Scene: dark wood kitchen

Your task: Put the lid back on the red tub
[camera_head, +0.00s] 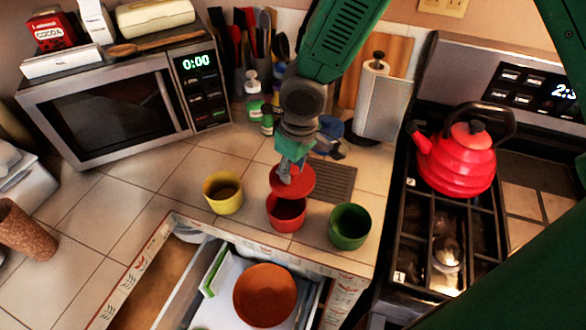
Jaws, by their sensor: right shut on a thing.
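The red tub (284,221) stands upright and uncovered on the tiled counter, between a yellow tub (223,199) and a green tub (348,231). My right gripper (288,174) reaches down from the top of the view and is shut on the red lid (304,183). The lid is a flat red disc above the tub's back edge, and it hides part of the tub's rim. Part of the tub's dark inside still shows in front of the lid. I cannot tell exactly how high the lid is. My left gripper is not in view.
An open drawer with an orange bowl (264,295) lies below the counter's front edge. A stove with a red kettle (457,160) is at the right. A paper towel holder (372,100) and bottles (254,98) stand behind.

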